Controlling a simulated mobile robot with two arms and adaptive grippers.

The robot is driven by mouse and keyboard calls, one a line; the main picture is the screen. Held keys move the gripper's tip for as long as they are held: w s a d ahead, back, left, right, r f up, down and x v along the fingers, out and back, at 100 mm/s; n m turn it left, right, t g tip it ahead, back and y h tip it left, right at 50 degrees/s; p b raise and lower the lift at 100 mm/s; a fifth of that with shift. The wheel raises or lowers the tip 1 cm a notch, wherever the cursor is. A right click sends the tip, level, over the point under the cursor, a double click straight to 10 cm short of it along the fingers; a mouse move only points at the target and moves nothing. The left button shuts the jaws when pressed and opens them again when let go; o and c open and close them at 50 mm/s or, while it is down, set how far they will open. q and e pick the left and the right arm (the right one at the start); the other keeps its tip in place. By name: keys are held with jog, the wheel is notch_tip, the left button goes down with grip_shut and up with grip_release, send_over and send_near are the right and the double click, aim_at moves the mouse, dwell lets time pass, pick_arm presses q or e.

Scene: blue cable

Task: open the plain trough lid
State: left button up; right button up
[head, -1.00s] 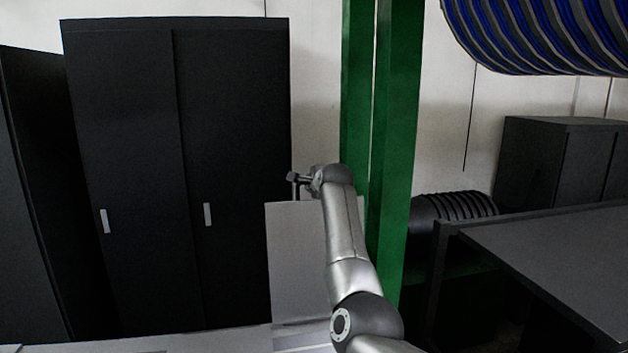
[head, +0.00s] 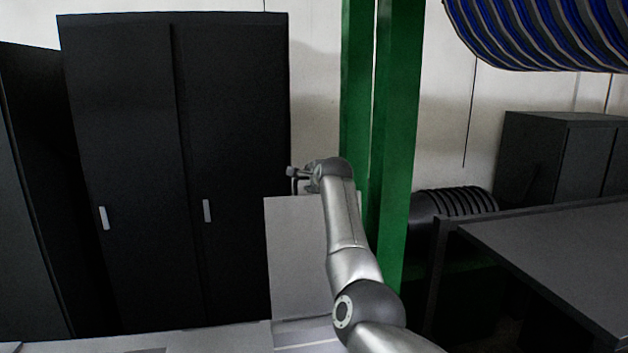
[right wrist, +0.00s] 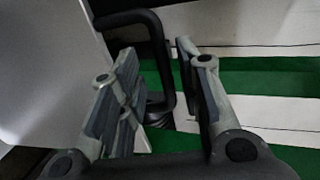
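A light grey flat panel (head: 297,255), which looks like the plain trough lid, stands upright in the middle of the head view. It also fills the left of the right wrist view (right wrist: 45,70). A black bent handle (right wrist: 158,45) sticks out from its edge. My right gripper (head: 297,178) is at the panel's top edge. In the right wrist view its two fingers (right wrist: 160,90) are apart, with the handle's bar showing in the gap between them. I cannot tell whether a finger touches the bar. My left gripper is not in view.
A green post (head: 396,150) stands close to the right of my right arm. Dark cabinets (head: 180,120) stand behind on the left.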

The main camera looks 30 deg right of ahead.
jog(key=v, duration=1.2)
dwell(0.3)
jog(key=shift+f, duration=0.15)
dwell(0.4)
